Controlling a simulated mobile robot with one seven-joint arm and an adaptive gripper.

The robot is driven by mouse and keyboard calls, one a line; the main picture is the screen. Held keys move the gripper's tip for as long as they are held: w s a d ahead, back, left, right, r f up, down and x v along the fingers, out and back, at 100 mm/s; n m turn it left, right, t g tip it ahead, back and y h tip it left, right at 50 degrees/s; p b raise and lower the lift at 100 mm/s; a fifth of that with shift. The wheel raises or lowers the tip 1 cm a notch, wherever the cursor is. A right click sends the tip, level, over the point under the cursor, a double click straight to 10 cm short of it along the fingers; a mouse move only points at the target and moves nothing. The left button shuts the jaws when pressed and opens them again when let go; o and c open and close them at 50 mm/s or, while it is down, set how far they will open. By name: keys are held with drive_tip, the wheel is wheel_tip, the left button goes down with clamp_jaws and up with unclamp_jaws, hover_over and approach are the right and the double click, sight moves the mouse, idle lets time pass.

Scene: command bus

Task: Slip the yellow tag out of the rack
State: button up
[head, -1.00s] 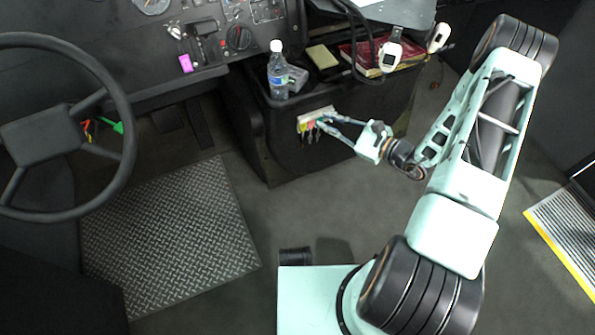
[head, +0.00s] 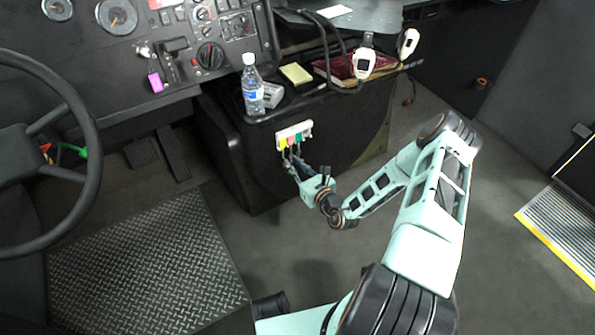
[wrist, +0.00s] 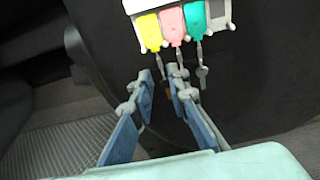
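The white rack (head: 306,127) is fixed to the dark side of the console. It holds the yellow tag (wrist: 150,32) at the left, a pink tag (wrist: 172,24) in the middle and a teal tag (wrist: 195,19) to the right, each hanging with a key below. The yellow tag also shows in the head view (head: 283,144). My gripper (wrist: 162,76) is just below the yellow tag in the wrist view, fingers apart and not touching the tag. A key hangs near the gap between the fingers; its exact depth is unclear.
The steering wheel (head: 80,120) is at the left.

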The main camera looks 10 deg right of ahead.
sight(284, 153)
drive_tip(key=shift+b+x, duration=0.65)
drive_tip(key=shift+x, duration=2.05)
drive_tip(key=shift+c, duration=0.2)
clamp_jaws()
